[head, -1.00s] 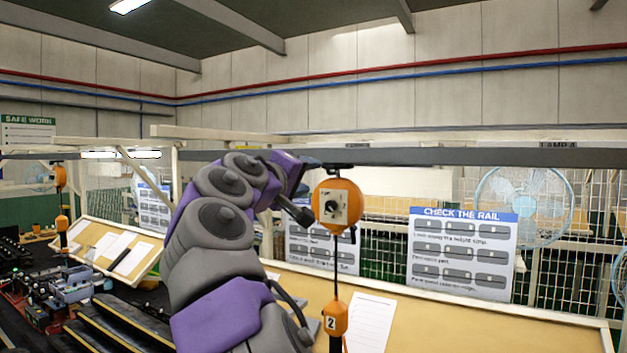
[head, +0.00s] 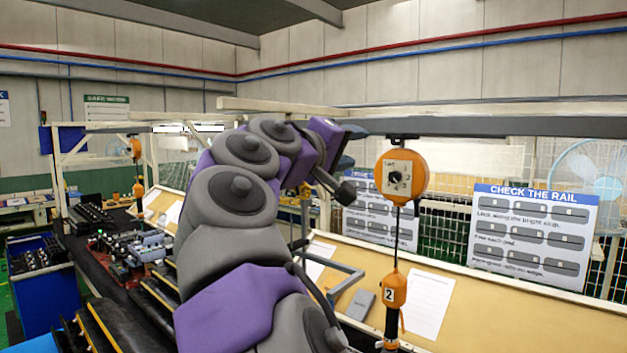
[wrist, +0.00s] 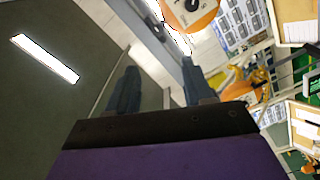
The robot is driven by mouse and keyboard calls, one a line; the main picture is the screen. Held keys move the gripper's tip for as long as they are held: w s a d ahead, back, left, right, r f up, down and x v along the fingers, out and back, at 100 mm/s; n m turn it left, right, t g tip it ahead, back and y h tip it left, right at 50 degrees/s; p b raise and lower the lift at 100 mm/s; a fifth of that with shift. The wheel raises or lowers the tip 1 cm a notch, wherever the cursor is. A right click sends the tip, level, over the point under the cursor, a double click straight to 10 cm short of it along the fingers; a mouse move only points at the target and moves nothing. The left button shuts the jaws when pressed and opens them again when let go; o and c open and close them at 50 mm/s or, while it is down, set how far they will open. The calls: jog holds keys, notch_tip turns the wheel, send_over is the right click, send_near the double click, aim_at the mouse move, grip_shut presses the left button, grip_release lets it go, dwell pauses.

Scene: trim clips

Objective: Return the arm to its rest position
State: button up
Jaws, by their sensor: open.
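My purple and grey arm rises through the middle of the head view, bent at the top. My gripper (head: 338,178) is at its far end, just left of the orange hanging tool reel (head: 402,177). In the wrist view my gripper (wrist: 158,88) shows two dark fingers standing apart with nothing between them. It is open and empty. The orange reel also shows in the wrist view (wrist: 190,12), beyond the right finger. In the head view the fingers are small and partly hidden by the wrist.
An orange tool (head: 393,290) marked 2 hangs below the reel. A tan board (head: 455,330) with papers runs along the right. A "CHECK THE RAIL" sign (head: 533,238) hangs on the mesh. Blue bin (head: 45,295) and a bench with small parts (head: 130,250) stand at left.

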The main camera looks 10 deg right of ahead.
jog(key=s+d+f+m+g+y+b, duration=0.1)
jog(key=s+d+f+g+y+b, duration=0.3)
jog(key=f, duration=0.7)
jog(key=s+d+f+m+g+b, duration=0.1)
jog(key=s+d+f, duration=0.1)
jog(key=s+f, duration=0.65)
jog(key=s+d+f+m+g+y+b, duration=0.1)
jog(key=s+d+f+g+y+b, duration=0.15)
jog(key=f, duration=1.15)
jog(key=s+a+f+g+y+b, duration=0.1)
jog(key=s+a+f, duration=0.3)
jog(key=s+f, duration=0.4)
jog(key=s+a+f+g+y+b, duration=0.2)
jog(key=s+a+f+y, duration=0.2)
jog(key=s+f, duration=0.4)
jog(key=s+a+f+n+g+y+b, duration=0.1)
jog(key=s+a+f, duration=0.5)
jog(key=f, duration=0.8)
jog(key=shift+s+f+g+y+b, duration=0.3)
jog(key=shift+s+g+y+b, duration=0.35)
jog(key=shift+s+y, duration=0.45)
jog(key=shift+s, duration=0.1)
